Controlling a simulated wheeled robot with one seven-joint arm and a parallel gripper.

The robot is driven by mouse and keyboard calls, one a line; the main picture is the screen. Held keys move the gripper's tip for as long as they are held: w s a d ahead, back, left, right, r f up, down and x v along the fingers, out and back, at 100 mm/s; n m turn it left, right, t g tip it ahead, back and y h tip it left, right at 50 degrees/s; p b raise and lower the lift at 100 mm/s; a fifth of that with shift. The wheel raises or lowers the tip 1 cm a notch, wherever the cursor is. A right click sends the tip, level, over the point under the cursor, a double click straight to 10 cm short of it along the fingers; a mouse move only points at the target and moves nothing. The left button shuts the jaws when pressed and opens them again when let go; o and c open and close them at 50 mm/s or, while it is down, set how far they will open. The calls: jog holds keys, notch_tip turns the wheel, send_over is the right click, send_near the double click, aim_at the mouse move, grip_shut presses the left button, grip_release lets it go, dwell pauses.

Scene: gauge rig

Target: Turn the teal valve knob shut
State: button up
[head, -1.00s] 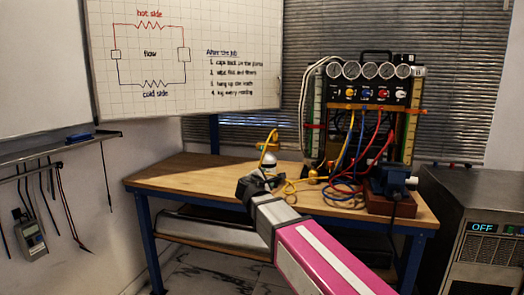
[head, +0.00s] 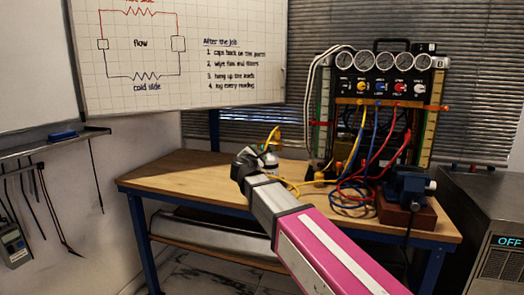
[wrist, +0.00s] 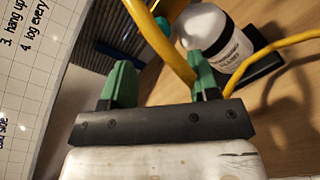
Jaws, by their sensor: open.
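I cannot make out a teal valve knob for certain. In the wrist view a small teal patch (wrist: 172,8) shows at the top edge, partly hidden by a yellow hose and a bottle; I cannot tell what it is. The gauge rig (head: 385,88) stands at the back of the bench, with a row of dials above small coloured knobs. My gripper (wrist: 163,82) is open, its two green fingers apart with nothing gripped. In the head view it is over the bench, left of and in front of the rig, its fingers hard to see.
Coloured hoses (head: 352,195) lie before the rig. A blue vise (head: 408,186) stands at the right of the bench. The bench's left part (head: 180,178) is clear.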

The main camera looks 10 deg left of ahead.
aim_at(262, 149)
jog(key=w, duration=0.7)
jog(key=shift+d, duration=0.15)
jog(key=c, duration=0.9)
